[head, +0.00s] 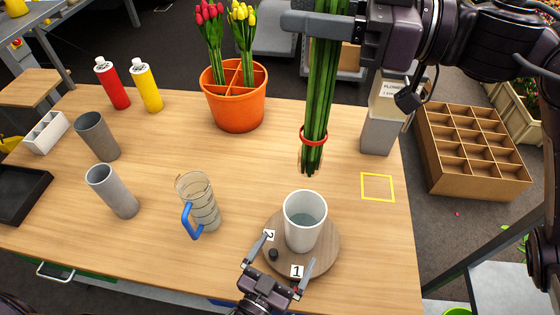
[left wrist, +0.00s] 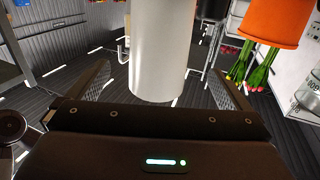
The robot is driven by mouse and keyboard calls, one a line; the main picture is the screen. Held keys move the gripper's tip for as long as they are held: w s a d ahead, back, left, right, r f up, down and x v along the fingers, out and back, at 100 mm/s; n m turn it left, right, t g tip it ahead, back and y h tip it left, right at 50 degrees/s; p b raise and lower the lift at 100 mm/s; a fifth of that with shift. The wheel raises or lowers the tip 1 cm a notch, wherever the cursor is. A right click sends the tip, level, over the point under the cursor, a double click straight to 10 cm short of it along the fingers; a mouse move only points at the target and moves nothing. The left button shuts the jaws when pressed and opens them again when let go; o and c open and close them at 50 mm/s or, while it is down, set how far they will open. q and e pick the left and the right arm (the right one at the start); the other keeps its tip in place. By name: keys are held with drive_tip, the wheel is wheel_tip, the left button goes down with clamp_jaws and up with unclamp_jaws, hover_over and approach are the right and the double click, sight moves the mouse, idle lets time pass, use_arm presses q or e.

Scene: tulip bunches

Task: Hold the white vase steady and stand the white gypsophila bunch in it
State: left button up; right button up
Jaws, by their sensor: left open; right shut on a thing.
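The white vase (head: 305,225) stands upright on a round wooden board (head: 328,255), with what looks like water inside. My left gripper (head: 290,249) is open at the vase's near side. In the left wrist view the vase (left wrist: 158,50) shows between the spread fingers, with gaps on both sides. My right gripper (head: 322,24) is shut on a bunch of green stems (head: 318,100) tied with a red band (head: 313,136). The stems hang nearly upright, their cut ends above and behind the vase, apart from it. The bunch's flowers are out of view above.
A glass jug with a blue handle (head: 200,205) stands left of the vase. Two grey cylinders (head: 112,190) are farther left. An orange pot (head: 237,107) with red and yellow tulips is behind. A yellow square outline (head: 377,187) at right is empty. A grey box (head: 380,132) stands behind it.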

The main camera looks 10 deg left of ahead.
sight(310, 210)
use_arm(q)
drive_tip(key=x, duration=0.9)
drive_tip(key=shift+w+d, duration=0.15)
drive_tip(key=shift+w, duration=0.2)
use_arm(e)
drive_tip(key=shift+w, duration=0.1)
use_arm(q)
drive_tip(key=c, duration=1.5)
drive_tip(key=shift+o, duration=0.2)
drive_tip(key=shift+f, duration=0.1)
use_arm(e)
wheel_tip(310, 210, down, 9)
drive_tip(key=shift+d+f, duration=0.1)
drive_tip(key=shift+d, duration=0.05)
